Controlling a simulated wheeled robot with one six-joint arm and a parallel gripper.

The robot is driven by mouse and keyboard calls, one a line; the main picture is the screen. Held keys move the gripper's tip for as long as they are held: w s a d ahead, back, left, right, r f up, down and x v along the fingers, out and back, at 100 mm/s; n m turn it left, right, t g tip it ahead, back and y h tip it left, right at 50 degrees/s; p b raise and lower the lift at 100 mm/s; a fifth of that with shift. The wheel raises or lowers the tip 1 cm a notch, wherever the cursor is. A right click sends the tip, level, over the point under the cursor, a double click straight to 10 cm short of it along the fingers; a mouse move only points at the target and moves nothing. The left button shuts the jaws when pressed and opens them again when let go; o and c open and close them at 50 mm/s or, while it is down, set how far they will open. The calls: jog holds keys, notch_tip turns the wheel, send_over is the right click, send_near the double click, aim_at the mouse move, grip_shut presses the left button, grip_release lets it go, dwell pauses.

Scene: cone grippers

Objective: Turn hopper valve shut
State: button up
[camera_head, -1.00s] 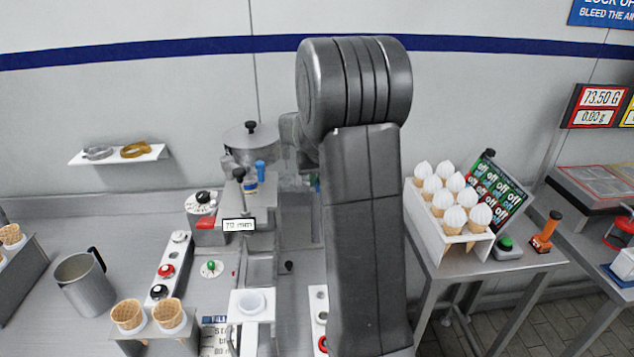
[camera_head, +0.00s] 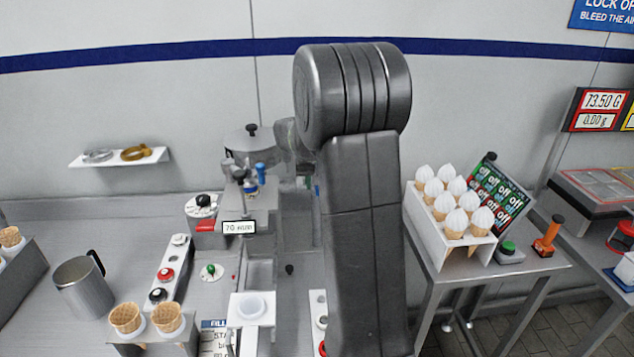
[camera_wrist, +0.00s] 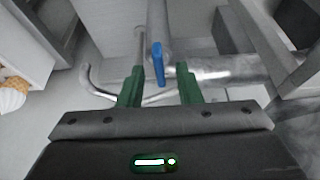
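The metal hopper (camera_head: 238,141) with a black-knobbed lid stands at the back of the machine, left of my arm. A small upright blue part (camera_head: 261,171) shows in front of it; I cannot tell if it is the valve handle. In the wrist view a blue lever (camera_wrist: 158,63) sits on a metal pipe (camera_wrist: 157,22). My gripper (camera_wrist: 160,68) is open, with its green fingers on either side of the lever in the picture. A gap shows on both sides, and I cannot tell how deep the lever sits between them. In the head view my arm hides the gripper's fingers.
A curved metal pipe (camera_wrist: 215,69) runs close beyond the fingers. Grey panels flank the gripper. In the head view a rack of white-topped cones (camera_head: 420,226) stands right of my arm. A steel jug (camera_head: 84,291) and waffle cones (camera_head: 126,318) stand at left.

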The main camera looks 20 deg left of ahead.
jog(key=b+v, duration=0.2)
jog(key=v, duration=1.1)
jog(key=shift+r, duration=0.4)
jog(key=shift+s, duration=0.1)
jog(key=p+x, duration=0.2)
jog(key=x, duration=1.2)
jog(key=shift+s+d, duration=0.1)
